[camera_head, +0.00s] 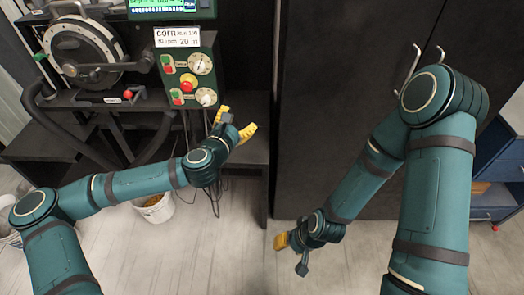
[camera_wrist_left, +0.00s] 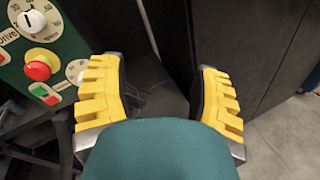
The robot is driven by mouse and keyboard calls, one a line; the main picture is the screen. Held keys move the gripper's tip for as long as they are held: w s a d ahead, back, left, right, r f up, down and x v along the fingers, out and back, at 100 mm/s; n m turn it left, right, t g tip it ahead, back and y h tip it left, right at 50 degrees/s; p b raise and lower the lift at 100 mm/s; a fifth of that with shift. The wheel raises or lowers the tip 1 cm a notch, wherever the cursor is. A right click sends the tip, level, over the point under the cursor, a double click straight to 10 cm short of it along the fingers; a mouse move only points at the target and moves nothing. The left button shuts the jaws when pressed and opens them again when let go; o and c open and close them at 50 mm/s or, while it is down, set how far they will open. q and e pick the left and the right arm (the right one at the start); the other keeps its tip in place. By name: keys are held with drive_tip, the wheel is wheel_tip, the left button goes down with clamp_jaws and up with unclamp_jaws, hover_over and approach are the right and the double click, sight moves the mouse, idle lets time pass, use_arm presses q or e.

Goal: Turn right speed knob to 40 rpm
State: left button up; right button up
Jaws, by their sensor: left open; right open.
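The green control panel (camera_head: 188,75) has an upper white dial knob (camera_head: 200,64) and a lower white dial knob (camera_head: 207,97). I cannot tell which one is the right speed knob. In the left wrist view the upper dial (camera_wrist_left: 32,24) shows clearly with a dark pointer line, and the lower dial (camera_wrist_left: 74,70) is partly hidden behind a yellow finger. My left gripper (camera_head: 235,123) is open and empty, below and right of the panel, apart from both knobs; its fingers also show in the left wrist view (camera_wrist_left: 160,85). My right gripper (camera_head: 291,252) hangs low over the floor, open, partly hidden.
A red mushroom button (camera_head: 187,86) sits left of the knobs, with red and green buttons nearby. A sign (camera_head: 177,37) reads "corn" above. A hand wheel (camera_head: 85,50) stands left. A dark cabinet (camera_head: 330,100) stands right of the panel. A white bucket (camera_head: 155,212) is on the floor.

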use_arm(q)
drive_tip(key=s+d+f+m+g+h, duration=0.2)
drive_tip(key=s+d+f+m+g, duration=0.1)
drive_tip(key=s+d+f+m, duration=0.2)
drive_tip(key=shift+s+d+f+m, duration=0.15)
drive_tip(key=shift+d+f+m, duration=0.55)
drive_tip(key=shift+f, duration=0.3)
